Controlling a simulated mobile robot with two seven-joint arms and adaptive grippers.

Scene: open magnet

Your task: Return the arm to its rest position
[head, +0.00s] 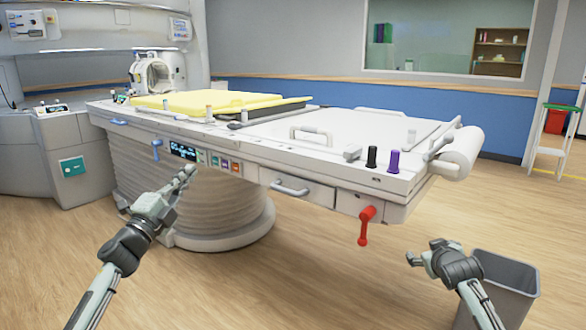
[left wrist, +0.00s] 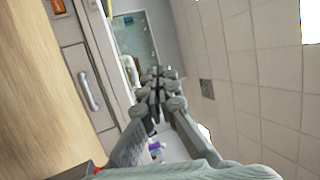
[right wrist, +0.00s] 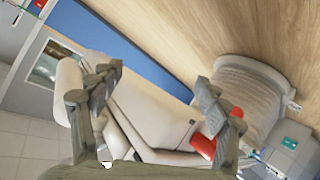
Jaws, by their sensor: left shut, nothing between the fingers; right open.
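My left gripper (head: 185,174) is in front of the table's control panel in the head view, pointing up and to the right. It is shut with nothing in it, and its closed fingers (left wrist: 157,82) fill the middle of the left wrist view. My right gripper (head: 428,251) hangs in the air at the lower right of the head view, to the right of the red lever. Its fingers (right wrist: 152,112) are spread wide and empty in the right wrist view.
The patient table (head: 335,190) with a yellow pad (head: 225,101) spans the middle. A red lever (head: 366,226) hangs from its front right corner, with a drawer handle (head: 290,189) beside it. A grey bin (head: 512,272) stands by my right arm. The scanner (head: 60,100) is at left.

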